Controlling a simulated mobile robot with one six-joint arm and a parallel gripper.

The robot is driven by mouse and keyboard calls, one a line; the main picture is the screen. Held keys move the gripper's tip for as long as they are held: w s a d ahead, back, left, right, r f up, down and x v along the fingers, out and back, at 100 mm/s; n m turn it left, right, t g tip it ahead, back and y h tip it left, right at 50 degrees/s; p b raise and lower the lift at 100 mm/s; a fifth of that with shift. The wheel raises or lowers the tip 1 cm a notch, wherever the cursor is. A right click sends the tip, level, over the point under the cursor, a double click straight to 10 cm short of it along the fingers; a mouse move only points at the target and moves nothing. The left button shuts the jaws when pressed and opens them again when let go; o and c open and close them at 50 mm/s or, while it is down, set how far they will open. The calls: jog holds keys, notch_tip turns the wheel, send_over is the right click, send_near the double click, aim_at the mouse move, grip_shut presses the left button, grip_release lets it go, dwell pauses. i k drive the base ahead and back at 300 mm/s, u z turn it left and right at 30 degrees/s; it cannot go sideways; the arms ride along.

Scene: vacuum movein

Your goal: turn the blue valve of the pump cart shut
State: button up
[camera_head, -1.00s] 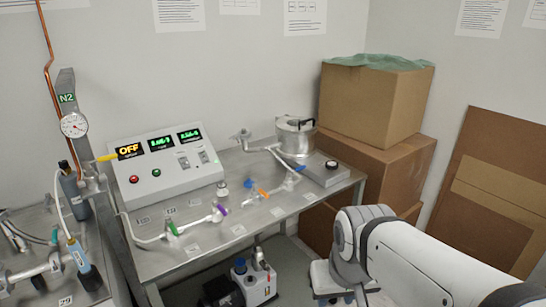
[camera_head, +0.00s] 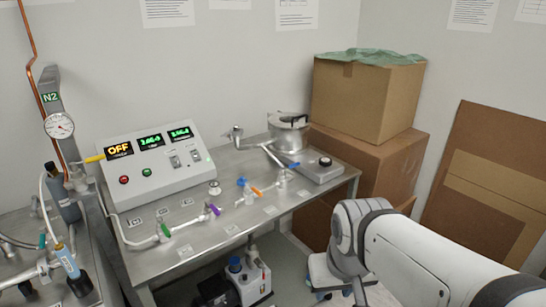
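The pump cart (camera_head: 190,240) is a steel table with a glass and metal line along its top. Two blue valve handles show there: one (camera_head: 241,182) beside an orange handle (camera_head: 257,191) at mid-cart, and a darker one (camera_head: 294,165) further right near the metal pot. I cannot tell which one the task means, nor whether either is open or shut. A purple handle (camera_head: 215,209) and a green handle (camera_head: 166,230) sit further left on the line. My white arm comes in at the lower right, right of the cart. My gripper is not visible.
A control box (camera_head: 150,175) with an OFF display stands on the cart's back left. A metal pot (camera_head: 288,135) and a hotplate-like unit (camera_head: 318,170) stand at the right end. Cardboard boxes (camera_head: 365,100) are stacked behind right. A pump (camera_head: 250,280) sits below the cart.

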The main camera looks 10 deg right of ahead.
aim_at(282, 169)
jog(key=u, duration=0.2)
jog(key=i, duration=0.95)
jog(key=z, duration=0.35)
